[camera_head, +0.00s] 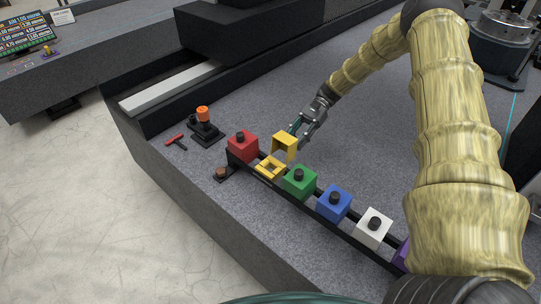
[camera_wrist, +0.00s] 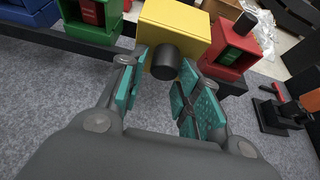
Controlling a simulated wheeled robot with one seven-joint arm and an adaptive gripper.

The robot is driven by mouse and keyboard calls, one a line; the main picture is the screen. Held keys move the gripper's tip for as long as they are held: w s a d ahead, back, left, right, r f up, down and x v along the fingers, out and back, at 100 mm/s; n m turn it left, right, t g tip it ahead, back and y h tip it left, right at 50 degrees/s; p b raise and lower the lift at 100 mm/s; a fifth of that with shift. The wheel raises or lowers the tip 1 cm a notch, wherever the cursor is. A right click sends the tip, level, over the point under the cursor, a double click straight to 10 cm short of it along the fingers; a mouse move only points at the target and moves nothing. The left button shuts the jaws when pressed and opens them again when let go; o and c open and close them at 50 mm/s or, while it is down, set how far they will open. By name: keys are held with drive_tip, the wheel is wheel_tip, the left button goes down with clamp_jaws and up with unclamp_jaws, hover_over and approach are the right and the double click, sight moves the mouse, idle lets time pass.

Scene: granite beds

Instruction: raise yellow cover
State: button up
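The yellow cover (camera_head: 286,142) is tipped up at the back of its yellow base (camera_head: 270,168), and its hollow underside faces the camera in the head view. It also shows in the wrist view (camera_wrist: 185,25), with its black knob (camera_wrist: 166,62) pointing toward my gripper. My gripper (camera_head: 300,130) is on the far side of the cover. In the wrist view its teal finger pads (camera_wrist: 165,75) stand apart on either side of the knob, with small gaps visible. Whether a pad touches the knob is hard to tell.
A red box (camera_head: 242,146) and a green box (camera_head: 299,181) flank the yellow one on a black rail. Blue (camera_head: 333,204), white (camera_head: 373,228) and purple boxes follow. A red hammer (camera_head: 175,140) and an orange-topped device (camera_head: 203,122) lie left. Granite behind the rail is clear.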

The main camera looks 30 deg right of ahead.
idle(0.3)
drive_tip(key=v, duration=0.6)
idle(0.4)
drive_tip(key=v, duration=1.2)
drive_tip(key=shift+d, duration=0.1)
